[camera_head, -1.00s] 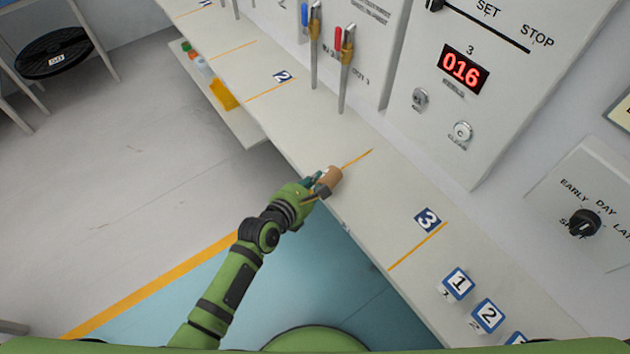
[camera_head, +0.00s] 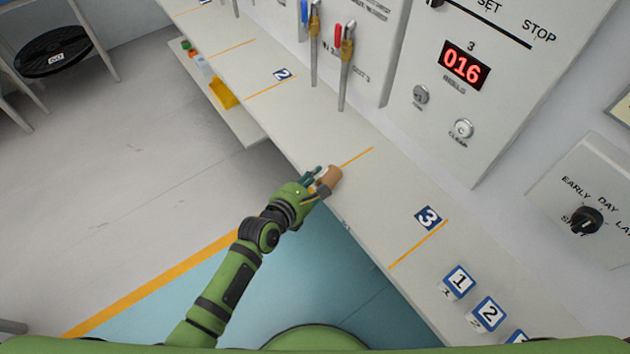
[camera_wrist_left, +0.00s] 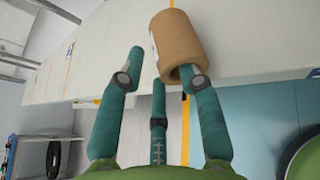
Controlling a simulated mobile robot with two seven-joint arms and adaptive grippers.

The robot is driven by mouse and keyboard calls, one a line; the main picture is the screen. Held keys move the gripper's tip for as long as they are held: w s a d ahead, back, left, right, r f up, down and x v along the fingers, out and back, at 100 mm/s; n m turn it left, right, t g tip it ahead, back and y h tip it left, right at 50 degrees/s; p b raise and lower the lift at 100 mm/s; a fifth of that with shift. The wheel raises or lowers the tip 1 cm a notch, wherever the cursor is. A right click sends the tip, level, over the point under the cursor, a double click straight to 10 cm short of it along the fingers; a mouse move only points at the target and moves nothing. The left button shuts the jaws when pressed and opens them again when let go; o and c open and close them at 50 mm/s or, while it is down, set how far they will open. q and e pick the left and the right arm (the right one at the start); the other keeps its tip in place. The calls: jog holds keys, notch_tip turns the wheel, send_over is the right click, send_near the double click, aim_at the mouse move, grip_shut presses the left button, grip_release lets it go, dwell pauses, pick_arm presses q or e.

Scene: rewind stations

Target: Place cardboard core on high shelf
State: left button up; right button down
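A brown cardboard core (camera_head: 330,176) stands at the front edge of the long pale shelf (camera_head: 370,200), beside an orange line. My left gripper (camera_head: 318,181) is at the core, its teal fingers spread. The left wrist view shows the core (camera_wrist_left: 181,45) to the upper right. There my left gripper (camera_wrist_left: 164,68) is open: the left finger is apart from the core, and the right fingertip overlaps its hollow end. I cannot tell whether that finger touches the core. My right gripper is not in view.
Blue number signs and orange lines mark the shelf. Levers with red (camera_head: 338,39) and blue handles are further left. A lower shelf holds a yellow bin (camera_head: 223,93). Numbered blocks (camera_head: 459,282) stand at the lower right.

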pick_arm(q)
jog(key=v, duration=0.7)
jog(key=shift+b, duration=0.3)
jog(key=shift+f, duration=0.15)
